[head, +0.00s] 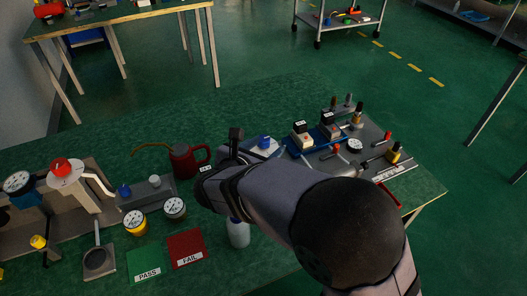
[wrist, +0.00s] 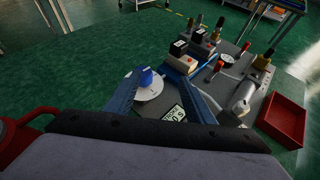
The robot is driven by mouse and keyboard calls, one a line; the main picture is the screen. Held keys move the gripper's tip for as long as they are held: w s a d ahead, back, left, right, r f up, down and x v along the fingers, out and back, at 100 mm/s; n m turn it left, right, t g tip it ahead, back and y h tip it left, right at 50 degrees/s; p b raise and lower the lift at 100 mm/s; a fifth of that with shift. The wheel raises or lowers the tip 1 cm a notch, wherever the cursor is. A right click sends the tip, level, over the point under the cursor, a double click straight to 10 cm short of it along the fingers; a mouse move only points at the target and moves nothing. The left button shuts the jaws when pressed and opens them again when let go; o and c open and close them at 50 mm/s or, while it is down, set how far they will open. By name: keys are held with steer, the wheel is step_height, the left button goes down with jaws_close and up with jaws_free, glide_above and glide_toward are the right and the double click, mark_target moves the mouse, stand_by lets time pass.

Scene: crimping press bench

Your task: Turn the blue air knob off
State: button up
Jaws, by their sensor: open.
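A blue knob (wrist: 147,76) sits on a round white dial in the wrist view, beside a small display plate (wrist: 173,113). The knob also shows in the head view (head: 264,141), just right of my gripper (head: 243,146). My gripper is open, with its two fingers (wrist: 158,88) spread either side of the dial in the wrist view. The knob appears beyond the fingers and apart from them; its exact distance is hard to judge. My arm hides part of the bench around it. Another blue knob (head: 124,190) stands on a grey box at the left.
A red kettle-like can (head: 184,160) stands just left of my gripper. Several levers and blocks (head: 345,145) crowd the panel at right. A red bin (wrist: 285,119) is at the wrist view's right. Red FAIL (head: 187,248) and green PASS (head: 145,264) mats lie in front.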

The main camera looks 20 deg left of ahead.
mark_target(263, 139)
steer(key=shift+n+t+y, duration=0.3)
steer(key=shift+n+y, duration=0.2)
steer(key=shift+n, duration=0.2)
steer(key=shift+w+a+f, duration=0.5)
steer(key=shift+w, duration=0.5)
steer(key=shift+w+a+f, duration=0.45)
steer(key=shift+w+f, duration=0.1)
steer(key=shift+w, duration=0.5)
steer(key=shift+w+a+f, duration=0.5)
steer(key=shift+w, duration=0.5)
steer(key=shift+c, duration=0.3)
steer(key=c, duration=1)
